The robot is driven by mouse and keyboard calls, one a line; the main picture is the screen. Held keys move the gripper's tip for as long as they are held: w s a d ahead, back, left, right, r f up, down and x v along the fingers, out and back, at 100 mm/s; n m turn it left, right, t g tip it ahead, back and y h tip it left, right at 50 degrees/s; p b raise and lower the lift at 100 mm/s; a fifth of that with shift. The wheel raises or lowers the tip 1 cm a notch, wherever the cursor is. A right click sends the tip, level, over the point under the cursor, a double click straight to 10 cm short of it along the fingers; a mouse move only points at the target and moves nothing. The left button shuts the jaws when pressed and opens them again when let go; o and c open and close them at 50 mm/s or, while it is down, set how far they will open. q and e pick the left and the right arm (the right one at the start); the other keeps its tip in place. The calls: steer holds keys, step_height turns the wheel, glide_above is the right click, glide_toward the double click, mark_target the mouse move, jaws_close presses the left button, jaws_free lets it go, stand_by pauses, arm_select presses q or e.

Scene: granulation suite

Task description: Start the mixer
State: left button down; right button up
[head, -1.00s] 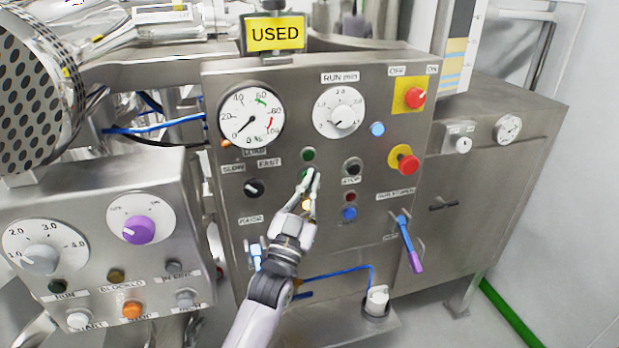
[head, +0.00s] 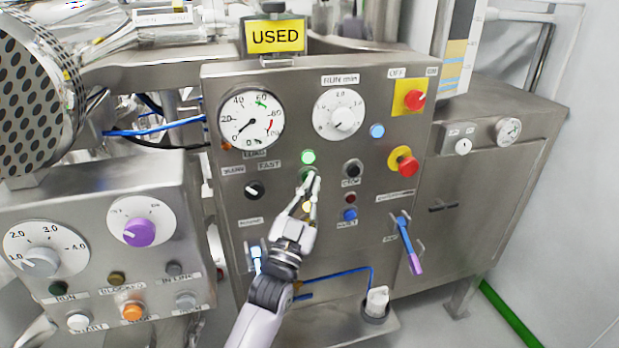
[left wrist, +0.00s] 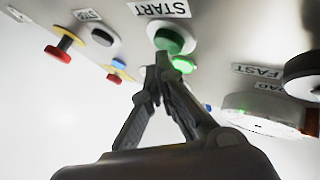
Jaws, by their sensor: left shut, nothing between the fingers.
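The steel mixer panel (head: 225,85) fills the middle of the head view. My left gripper (head: 312,176) is shut and empty, with its fingertips at the green start button. In the left wrist view, this green button (left wrist: 172,38) sits beside a START label (left wrist: 166,9). The fingertips (left wrist: 163,62) overlap the button's edge; I cannot tell whether they touch it. A green lamp (head: 308,157) just above the fingertips glows bright. The dark stop button (head: 352,167) is to the right. My right gripper is not in view.
Two red knobs on yellow, the upper one (head: 414,99) and the lower one (head: 406,163), are at the panel's right. A black selector (head: 254,189) is left of my gripper. A blue-purple lever (head: 409,245) juts out lower right. A second control box (head: 85,215) stands at left.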

arm_select(q)
steer(key=shift+s+d, duration=0.15)
steer(key=shift+s, duration=0.3)
steer(key=shift+s, duration=0.1)
steer(key=s, duration=0.1)
steer(key=s+d+p, duration=0.1)
steer(key=s, duration=0.1)
steer(key=s+p, duration=0.1)
steer(key=shift+s+d, duration=0.25)
steer(key=shift+d, duration=0.05)
stand_by(0.5)
